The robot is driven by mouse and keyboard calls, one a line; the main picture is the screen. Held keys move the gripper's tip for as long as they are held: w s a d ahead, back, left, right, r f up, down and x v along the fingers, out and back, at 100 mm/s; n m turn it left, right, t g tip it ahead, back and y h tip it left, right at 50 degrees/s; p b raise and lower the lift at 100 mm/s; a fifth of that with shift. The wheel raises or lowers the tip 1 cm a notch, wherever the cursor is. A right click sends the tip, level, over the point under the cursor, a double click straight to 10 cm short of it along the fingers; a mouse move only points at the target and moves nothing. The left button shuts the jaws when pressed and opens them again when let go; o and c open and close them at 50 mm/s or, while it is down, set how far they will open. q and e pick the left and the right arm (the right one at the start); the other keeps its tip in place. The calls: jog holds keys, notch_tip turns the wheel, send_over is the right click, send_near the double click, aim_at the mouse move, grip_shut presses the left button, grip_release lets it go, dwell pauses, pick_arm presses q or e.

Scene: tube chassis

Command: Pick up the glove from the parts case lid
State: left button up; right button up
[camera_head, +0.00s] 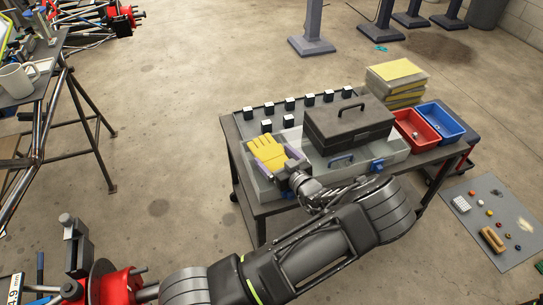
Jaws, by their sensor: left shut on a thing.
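The fingertips are small and partly hidden, so the exact grip point is unclear. The glove looks flat and close to the lid; I cannot tell whether it is lifted. My right gripper is not in view.
A dark toolbox (347,122) stands right of the glove. Beyond it are a red bin (416,131), a blue bin (439,119) and a stack of yellow-topped items (396,72). The floor left of the table is clear.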

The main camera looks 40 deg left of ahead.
aim_at(275, 158)
pick_arm(q)
jog(key=c, duration=0.3)
notch_tip(275, 158, up, 10)
dwell(0.7)
